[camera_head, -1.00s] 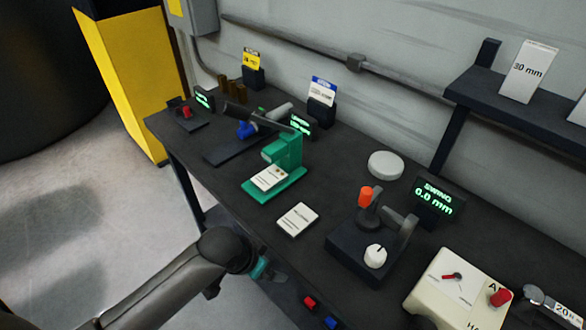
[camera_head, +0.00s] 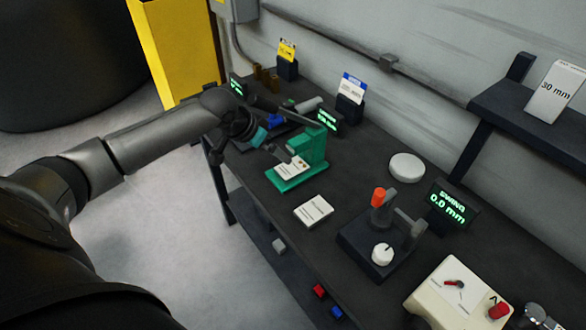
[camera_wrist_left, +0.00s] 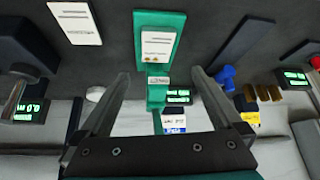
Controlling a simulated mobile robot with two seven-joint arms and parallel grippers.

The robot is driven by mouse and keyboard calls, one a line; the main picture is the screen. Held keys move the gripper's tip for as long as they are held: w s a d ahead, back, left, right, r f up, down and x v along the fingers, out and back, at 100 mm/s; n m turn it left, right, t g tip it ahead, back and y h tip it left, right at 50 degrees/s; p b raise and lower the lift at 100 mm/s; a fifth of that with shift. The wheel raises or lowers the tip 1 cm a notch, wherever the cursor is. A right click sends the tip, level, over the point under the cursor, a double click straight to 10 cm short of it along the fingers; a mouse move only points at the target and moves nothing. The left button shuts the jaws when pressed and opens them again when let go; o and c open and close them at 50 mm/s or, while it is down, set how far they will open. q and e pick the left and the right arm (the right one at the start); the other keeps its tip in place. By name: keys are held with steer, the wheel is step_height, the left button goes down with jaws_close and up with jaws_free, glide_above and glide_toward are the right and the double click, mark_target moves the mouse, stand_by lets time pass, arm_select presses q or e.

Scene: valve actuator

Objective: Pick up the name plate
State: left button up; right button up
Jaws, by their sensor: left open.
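A white name plate with dark print (camera_head: 291,168) lies on the base of the green press (camera_head: 313,150). It also shows in the left wrist view (camera_wrist_left: 157,42), lying flat on the green base. A second white printed card (camera_head: 313,211) lies flat on the bench in front of the press; in the left wrist view the card (camera_wrist_left: 75,22) is at the upper left. My left gripper (camera_head: 272,146) is by the press, above its base, on the left side. In the left wrist view my left gripper (camera_wrist_left: 160,77) has its fingers wide apart with nothing held. My right gripper is not in view.
A black box with an orange-red knob (camera_head: 378,197) and a SWING display (camera_head: 447,206) stand to the right. A grey round disc (camera_head: 406,167) lies behind. Card holders (camera_head: 350,98) stand along the wall. The bench around the loose card is clear.

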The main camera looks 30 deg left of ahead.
arm_select(q)
steer(key=b, duration=0.1)
glide_toward(292, 167)
steer(key=x, duration=0.2)
steer(key=shift+w+a+f, duration=0.15)
steer(key=shift+w+f, duration=0.05)
steer(key=shift+w, duration=0.15)
steer(key=x, duration=0.3)
steer(key=shift+d+f+b, duration=0.25)
steer(key=shift+f+b, duration=0.15)
steer(key=shift+x, duration=0.8)
steer(key=shift+a, duration=0.1)
steer(key=c, duration=1.4)
